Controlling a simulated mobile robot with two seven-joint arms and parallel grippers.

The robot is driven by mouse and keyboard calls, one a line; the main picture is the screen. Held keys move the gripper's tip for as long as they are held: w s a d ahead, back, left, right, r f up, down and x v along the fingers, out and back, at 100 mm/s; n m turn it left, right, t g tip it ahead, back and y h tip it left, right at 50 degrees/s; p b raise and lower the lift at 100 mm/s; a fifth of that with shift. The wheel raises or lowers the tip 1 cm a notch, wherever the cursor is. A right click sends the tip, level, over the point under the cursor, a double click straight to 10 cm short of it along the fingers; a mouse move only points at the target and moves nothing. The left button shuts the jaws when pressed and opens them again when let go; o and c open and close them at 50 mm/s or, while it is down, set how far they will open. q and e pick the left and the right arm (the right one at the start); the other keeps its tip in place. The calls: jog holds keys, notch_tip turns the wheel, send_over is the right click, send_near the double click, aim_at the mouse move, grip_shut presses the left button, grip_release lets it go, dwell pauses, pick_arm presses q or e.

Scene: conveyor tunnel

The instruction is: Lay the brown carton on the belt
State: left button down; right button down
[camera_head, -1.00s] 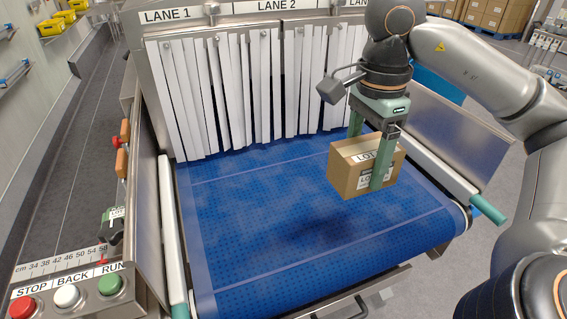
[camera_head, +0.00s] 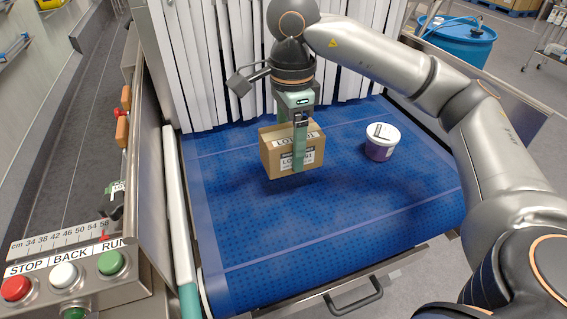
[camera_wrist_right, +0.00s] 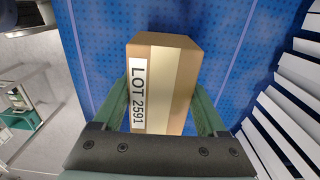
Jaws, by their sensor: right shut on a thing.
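The brown carton (camera_head: 273,158) is held upright over the blue belt (camera_head: 235,215), in front of the strip curtain. Its white label reads LOT 2591 in the right wrist view, where the carton (camera_wrist_right: 177,90) sits between both fingers. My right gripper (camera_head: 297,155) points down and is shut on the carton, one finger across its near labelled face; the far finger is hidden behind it. The carton appears above the belt, but the gap under it is hard to judge. My left gripper is not in view.
A purple tub with a white lid (camera_head: 381,142) stands on the belt right of the carton. White curtain strips (camera_head: 205,80) hang behind. A control panel with red, white and green buttons (camera_head: 65,275) is at lower left. The belt's front and left are clear.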

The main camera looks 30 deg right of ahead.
jog(key=shift+w+a+f, duration=0.3)
jog(key=shift+w+f, duration=0.05)
jog(key=shift+f, duration=0.15)
notch_tip(320, 180, down, 3)
jog(key=shift+w+a+f+p, duration=0.1)
jog(key=shift+w+p, duration=0.05)
jog(key=shift+p, duration=0.35)
jog(key=shift+f, duration=0.2)
jog(key=shift+f, duration=0.1)
jog(key=shift+f+b, duration=0.15)
jog(key=shift+b, duration=0.15)
grip_release()
